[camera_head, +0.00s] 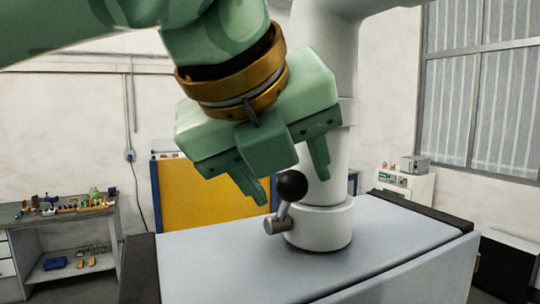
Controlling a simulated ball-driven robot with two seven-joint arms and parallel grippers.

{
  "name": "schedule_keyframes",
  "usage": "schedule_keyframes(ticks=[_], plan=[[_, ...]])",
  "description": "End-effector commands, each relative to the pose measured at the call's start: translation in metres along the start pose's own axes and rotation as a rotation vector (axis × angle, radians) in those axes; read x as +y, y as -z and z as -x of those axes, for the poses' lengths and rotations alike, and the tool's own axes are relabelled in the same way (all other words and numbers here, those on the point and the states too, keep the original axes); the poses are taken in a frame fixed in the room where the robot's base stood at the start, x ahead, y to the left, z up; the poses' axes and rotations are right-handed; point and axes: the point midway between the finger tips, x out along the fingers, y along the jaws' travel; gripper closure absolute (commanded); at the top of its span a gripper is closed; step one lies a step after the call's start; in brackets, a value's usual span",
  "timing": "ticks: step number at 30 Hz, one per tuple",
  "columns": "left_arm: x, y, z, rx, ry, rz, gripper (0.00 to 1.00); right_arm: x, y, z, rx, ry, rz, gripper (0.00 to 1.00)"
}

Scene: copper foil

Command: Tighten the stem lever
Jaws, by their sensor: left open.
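The stem lever (284,210) is a short metal rod with a black ball knob (292,185) on top. It sticks out from the left side of a pale round collar (325,226) at the foot of a thick white column (330,170). The lever stands nearly upright, tilted a little right. My left gripper (287,187) is green with a gold ring and is open. Its two fingers hang to the left and right of the knob, mostly above it, with no clear contact. My right gripper is not in view.
The collar stands on a grey flat top (400,235) with dark end edges. A workbench with small items (60,212) is at the far left. A yellow panel (200,195) stands behind. A white cabinet (405,185) and a dark box (505,265) are at right.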

Motion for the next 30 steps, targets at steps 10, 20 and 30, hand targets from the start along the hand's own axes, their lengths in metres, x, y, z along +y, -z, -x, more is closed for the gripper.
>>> schedule_keyframes(ticks=[10,20,30], plan=[[0.000,0.000,0.020,-0.003,0.002,0.000,0.48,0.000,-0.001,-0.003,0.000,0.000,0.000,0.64],[-0.001,-0.001,0.108,-0.004,0.003,0.002,0.48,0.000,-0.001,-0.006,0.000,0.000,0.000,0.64],[0.000,-0.001,0.160,-0.001,0.001,0.000,0.48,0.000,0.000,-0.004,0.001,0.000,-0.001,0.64]])
